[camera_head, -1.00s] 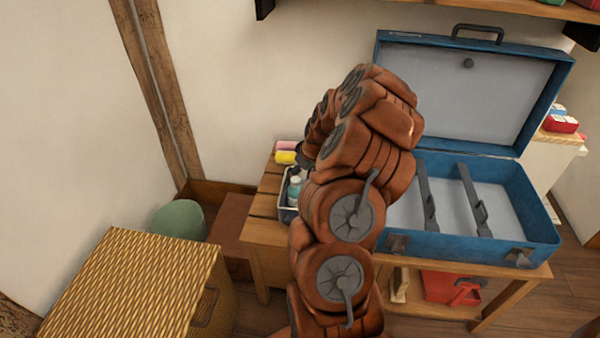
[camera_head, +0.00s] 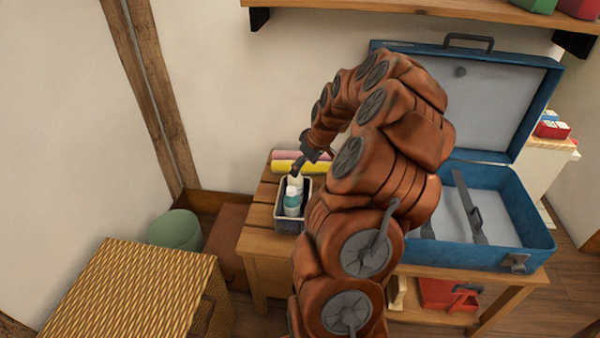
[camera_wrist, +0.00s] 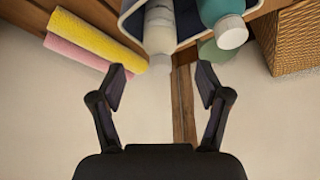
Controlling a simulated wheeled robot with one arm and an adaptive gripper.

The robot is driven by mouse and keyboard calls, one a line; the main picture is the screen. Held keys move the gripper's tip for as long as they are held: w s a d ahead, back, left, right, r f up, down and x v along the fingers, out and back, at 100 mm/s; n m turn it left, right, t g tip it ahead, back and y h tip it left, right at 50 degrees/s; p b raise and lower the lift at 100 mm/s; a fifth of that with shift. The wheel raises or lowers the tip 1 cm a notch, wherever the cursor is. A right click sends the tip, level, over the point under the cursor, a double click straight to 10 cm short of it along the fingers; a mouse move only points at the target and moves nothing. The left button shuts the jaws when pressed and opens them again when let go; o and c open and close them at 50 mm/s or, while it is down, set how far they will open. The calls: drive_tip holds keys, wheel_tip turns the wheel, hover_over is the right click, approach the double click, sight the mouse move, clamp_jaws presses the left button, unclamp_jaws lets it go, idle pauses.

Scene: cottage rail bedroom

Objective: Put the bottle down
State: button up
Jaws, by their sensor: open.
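Two bottles stand in a small bin (camera_head: 281,222) on the wooden bench. One is a teal bottle (camera_head: 292,204) with a white top, and the other is a pale bottle (camera_head: 297,180) behind it. In the wrist view the pale bottle (camera_wrist: 159,28) is at top centre, its cap just beyond my fingertips, and the teal bottle (camera_wrist: 218,12) is to its right. My gripper (camera_head: 301,166) is at the pale bottle's top in the head view. In the wrist view my gripper (camera_wrist: 162,84) has its fingers spread with nothing held between them.
Yellow (camera_head: 300,167) and pink (camera_head: 290,155) rolls lie behind the bin. An open blue case (camera_head: 520,235) fills the bench's right side. A wicker box (camera_head: 130,290) and a green round object (camera_head: 175,230) stand to the left. A shelf (camera_head: 400,22) runs above.

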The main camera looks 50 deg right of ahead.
drive_tip(key=s+a+r+n+g+y, duration=0.15)
drive_tip(key=a+r, duration=0.25)
drive_tip(key=a, duration=0.8)
drive_tip(key=s+a+r+g, duration=0.2)
drive_tip(key=a+r, duration=0.2)
drive_tip(key=a, duration=0.9)
drive_tip(key=s+a+g, duration=0.1)
drive_tip(key=s+a, duration=0.3)
drive_tip(key=s, duration=0.3)
drive_tip(key=s+a+m+g+h, duration=0.1)
drive_tip(key=s+a, duration=0.3)
drive_tip(key=s, duration=0.4)
drive_tip(key=s+a+g, duration=0.2)
drive_tip(key=s+a, duration=0.3)
drive_tip(key=s, duration=0.3)
drive_tip(key=shift+r+m, duration=0.35)
drive_tip(key=shift+r, duration=0.1)
drive_tip(key=shift+h, duration=0.25)
